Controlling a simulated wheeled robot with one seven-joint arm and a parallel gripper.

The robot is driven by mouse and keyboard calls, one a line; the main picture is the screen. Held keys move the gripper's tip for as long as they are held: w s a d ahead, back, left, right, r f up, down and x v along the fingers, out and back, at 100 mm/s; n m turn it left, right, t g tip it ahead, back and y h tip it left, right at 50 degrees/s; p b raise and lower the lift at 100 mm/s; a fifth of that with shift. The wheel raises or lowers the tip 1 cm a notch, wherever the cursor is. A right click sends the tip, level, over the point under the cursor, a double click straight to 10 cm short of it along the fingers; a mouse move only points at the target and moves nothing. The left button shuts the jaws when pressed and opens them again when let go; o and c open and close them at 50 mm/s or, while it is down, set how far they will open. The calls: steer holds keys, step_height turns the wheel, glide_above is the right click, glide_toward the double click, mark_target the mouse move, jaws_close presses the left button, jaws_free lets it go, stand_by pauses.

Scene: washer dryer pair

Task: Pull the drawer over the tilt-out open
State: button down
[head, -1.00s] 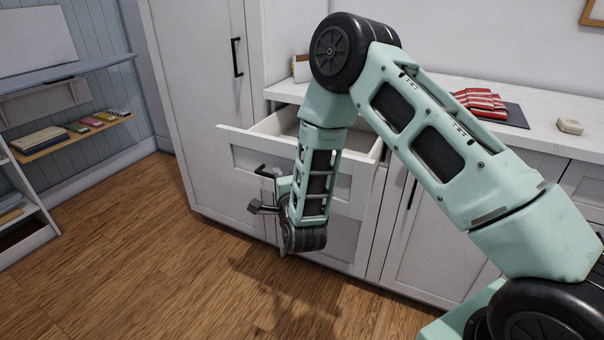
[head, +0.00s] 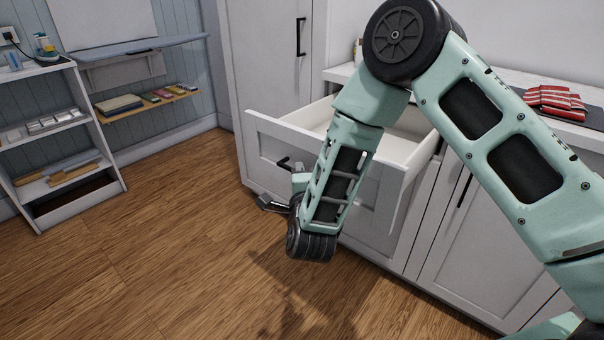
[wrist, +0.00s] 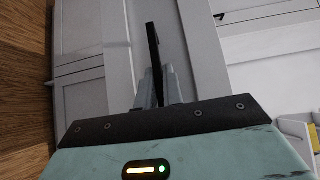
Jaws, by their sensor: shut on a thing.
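The drawer (head: 262,130) is a pale grey-white box standing well out of the cabinet, its open top showing part of an empty-looking inside. The tilt-out panel (head: 371,228) sits below it, looks closed, and is partly hidden by my arm. The drawer's black bar handle (head: 284,161) is on its front; it also shows in the wrist view (wrist: 152,42). My gripper (wrist: 158,82) is shut on this handle, with the bar between its fingers. In the head view my wrist hides most of the grip.
A tall cabinet (head: 268,70) stands left of the drawer, and lower cabinet doors (head: 480,235) are to the right. A red striped cloth (head: 555,102) lies on the counter. A white shelf unit (head: 60,140) stands at far left. The wood floor (head: 180,250) in front is clear.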

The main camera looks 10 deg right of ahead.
steer(key=c, duration=1.5)
jaws_free()
steer(key=shift+s+a+b, duration=0.35)
steer(key=shift+s, duration=2.55)
steer(key=shift+s+a+b, duration=0.3)
steer(key=shift+s+a, duration=0.05)
steer(key=shift+s, duration=2.5)
steer(key=shift+s+a+b, duration=0.35)
steer(key=shift+s, duration=2.55)
